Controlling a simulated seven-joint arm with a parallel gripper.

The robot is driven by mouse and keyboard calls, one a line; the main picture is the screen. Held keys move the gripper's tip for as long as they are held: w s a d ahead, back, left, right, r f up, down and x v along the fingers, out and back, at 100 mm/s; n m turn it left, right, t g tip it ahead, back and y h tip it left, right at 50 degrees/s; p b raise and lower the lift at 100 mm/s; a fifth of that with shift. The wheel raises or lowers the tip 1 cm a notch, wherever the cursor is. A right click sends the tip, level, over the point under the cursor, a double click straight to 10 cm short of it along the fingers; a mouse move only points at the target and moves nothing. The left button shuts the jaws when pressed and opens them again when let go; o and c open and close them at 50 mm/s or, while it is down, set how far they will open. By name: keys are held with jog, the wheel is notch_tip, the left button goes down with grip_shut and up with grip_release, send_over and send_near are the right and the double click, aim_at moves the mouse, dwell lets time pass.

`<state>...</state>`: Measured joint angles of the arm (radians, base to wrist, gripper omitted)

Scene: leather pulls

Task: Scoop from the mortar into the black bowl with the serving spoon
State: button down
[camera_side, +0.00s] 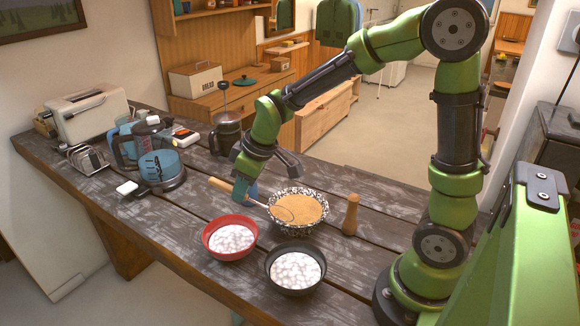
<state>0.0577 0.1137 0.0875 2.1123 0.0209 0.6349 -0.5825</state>
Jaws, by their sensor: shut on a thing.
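The mortar (299,232) is a black-and-white speckled bowl filled with a tan material, at the middle of the table. The black bowl (297,290) stands in front of it and holds white round pieces. My gripper (243,190) is just left of the mortar, shut on the serving spoon (222,186). The spoon's wooden handle sticks out to the left of the fingers. Its thin metal end reaches right to the tan material; I cannot tell how deep it sits. The grip itself is partly hidden by the fingers.
A red bowl (230,253) of white pieces stands left of the black bowl. A wooden pestle (351,213) stands upright right of the mortar. The table's front edge is close to both bowls.

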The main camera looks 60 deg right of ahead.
jog(key=s+a+r+m, duration=0.1)
jog(key=s+a, duration=0.3)
jog(key=a, duration=0.3)
jog(key=s+a+r+m, duration=0.1)
jog(key=s+a, duration=0.2)
jog(key=a, duration=0.4)
jog(key=d, duration=0.1)
jog(key=w+d+m+y, duration=0.1)
jog(key=d, duration=0.1)
jog(key=w+d+r+y, duration=0.1)
jog(key=d, duration=0.1)
jog(key=shift+d+m+g, duration=0.15)
jog(key=shift+m+g, duration=0.15)
jog(key=shift+m, duration=0.1)
jog(key=d+y, duration=0.2)
jog(key=shift+s+d+y, duration=0.2)
jog(key=shift+d+y, duration=0.15)
jog(key=shift+y, duration=0.05)
